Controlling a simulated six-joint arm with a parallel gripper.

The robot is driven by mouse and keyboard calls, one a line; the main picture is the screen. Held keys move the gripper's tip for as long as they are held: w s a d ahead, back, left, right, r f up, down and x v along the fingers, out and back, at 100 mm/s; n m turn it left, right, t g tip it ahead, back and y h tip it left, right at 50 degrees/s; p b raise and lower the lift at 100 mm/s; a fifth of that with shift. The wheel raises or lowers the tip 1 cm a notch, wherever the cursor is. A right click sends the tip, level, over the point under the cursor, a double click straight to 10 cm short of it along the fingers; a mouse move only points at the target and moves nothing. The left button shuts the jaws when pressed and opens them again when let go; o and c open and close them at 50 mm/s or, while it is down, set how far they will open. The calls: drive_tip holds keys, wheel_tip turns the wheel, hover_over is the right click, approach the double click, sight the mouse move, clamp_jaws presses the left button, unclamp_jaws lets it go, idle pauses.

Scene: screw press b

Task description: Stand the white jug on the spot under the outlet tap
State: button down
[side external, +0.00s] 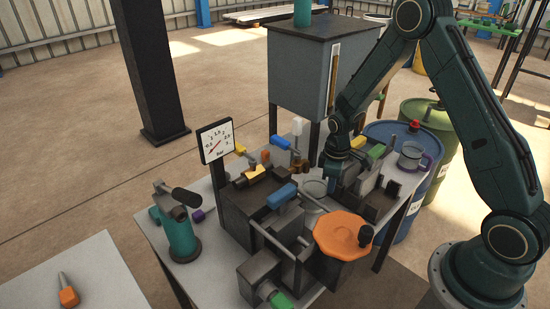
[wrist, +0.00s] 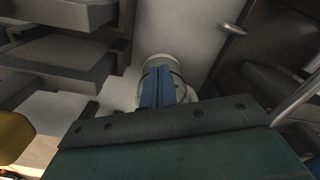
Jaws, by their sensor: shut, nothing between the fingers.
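A whitish round vessel (side external: 314,187), which looks like the white jug, stands among the machine parts in the middle of the bench. In the wrist view its pale round rim (wrist: 160,60) shows just beyond my fingers, which hide part of it. My gripper (side external: 331,188) points down close beside the vessel. In the wrist view the blue fingers of my gripper (wrist: 158,72) are together, with nothing between them. I cannot tell whether they touch the vessel.
An orange handwheel (side external: 342,236) stands in front of my gripper. A pressure gauge (side external: 216,140) rises at the left, and a grey tank (side external: 300,75) stands behind. A grey-purple mug (side external: 411,158) sits at the right. The space around my gripper is tight.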

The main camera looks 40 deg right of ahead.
wheel_tip(320, 180, up, 9)
drive_tip(key=shift+f, duration=0.2)
idle(0.3)
drive_tip(key=c, duration=2.2)
unclamp_jaws()
drive_tip(key=c, duration=1.1)
unclamp_jaws()
drive_tip(key=o, duration=0.7)
drive_tip(key=shift+f+m, duration=0.1)
drive_tip(key=shift+m, duration=0.6)
drive_tip(key=shift+o, duration=1.2)
drive_tip(key=shift+d+m, duration=0.1)
drive_tip(key=shift+m, duration=0.2)
drive_tip(key=d+m+t+y, duration=0.1)
drive_tip(key=m, duration=0.8)
drive_tip(key=w+m+t+y, duration=0.1)
drive_tip(key=m, duration=0.9)
drive_tip(key=d+f+m+y, duration=0.1)
drive_tip(key=m, duration=0.9)
drive_tip(key=shift+w+d+t+y, duration=0.15)
drive_tip(key=shift+d+t+y, duration=0.15)
drive_tip(key=shift+t, duration=0.1)
